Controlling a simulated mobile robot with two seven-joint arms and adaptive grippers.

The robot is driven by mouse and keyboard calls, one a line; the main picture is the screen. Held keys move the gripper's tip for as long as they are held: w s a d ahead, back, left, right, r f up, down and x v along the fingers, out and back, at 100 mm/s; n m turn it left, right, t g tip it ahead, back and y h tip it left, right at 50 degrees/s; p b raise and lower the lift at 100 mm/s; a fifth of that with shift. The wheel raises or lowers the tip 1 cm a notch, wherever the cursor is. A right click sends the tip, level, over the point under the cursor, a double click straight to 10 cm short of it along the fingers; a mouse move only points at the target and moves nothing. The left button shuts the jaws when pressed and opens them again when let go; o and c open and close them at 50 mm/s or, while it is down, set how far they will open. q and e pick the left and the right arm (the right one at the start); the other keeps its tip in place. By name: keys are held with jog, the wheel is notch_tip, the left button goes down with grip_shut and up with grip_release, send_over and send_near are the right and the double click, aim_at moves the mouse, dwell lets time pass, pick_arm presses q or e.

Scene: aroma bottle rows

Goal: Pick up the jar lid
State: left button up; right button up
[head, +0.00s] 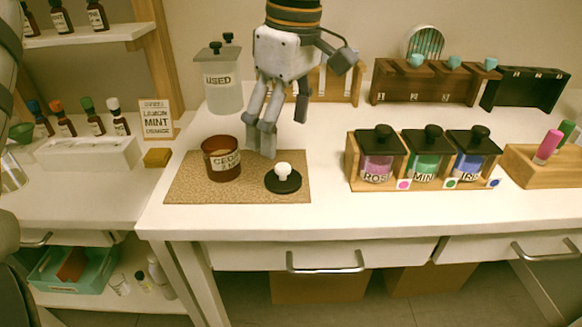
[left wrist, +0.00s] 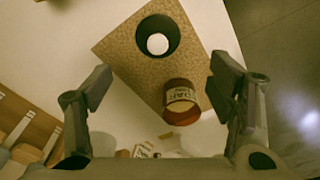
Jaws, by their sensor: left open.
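The jar lid (head: 283,182) is a round black disc with a white knob. It lies on the right part of the cork mat (head: 190,193), knob up; in the left wrist view the lid (left wrist: 158,52) is near the top. The brown jar (head: 221,165) with a pale label stands open on the mat, left of the lid; it also shows in the left wrist view (left wrist: 181,104). My left gripper (head: 281,130) is open and empty, pointing down above the mat's back edge, behind and above the lid, apart from it. My right gripper is out of view.
A clear "USED" container (head: 223,92) stands behind the mat. A wooden rack (head: 423,185) with three black-topped jars stands to the right. Dark wooden stands (head: 395,85) line the back. The white table (head: 325,207) is clear between mat and rack.

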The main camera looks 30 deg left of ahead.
aim_at(283, 166)
pick_arm(q)
jog(key=f, duration=0.8)
jog(key=shift+w+a+f, duration=0.15)
jog(key=shift+a+f, duration=0.05)
jog(key=shift+f, duration=0.05)
jog(key=c, duration=1.1)
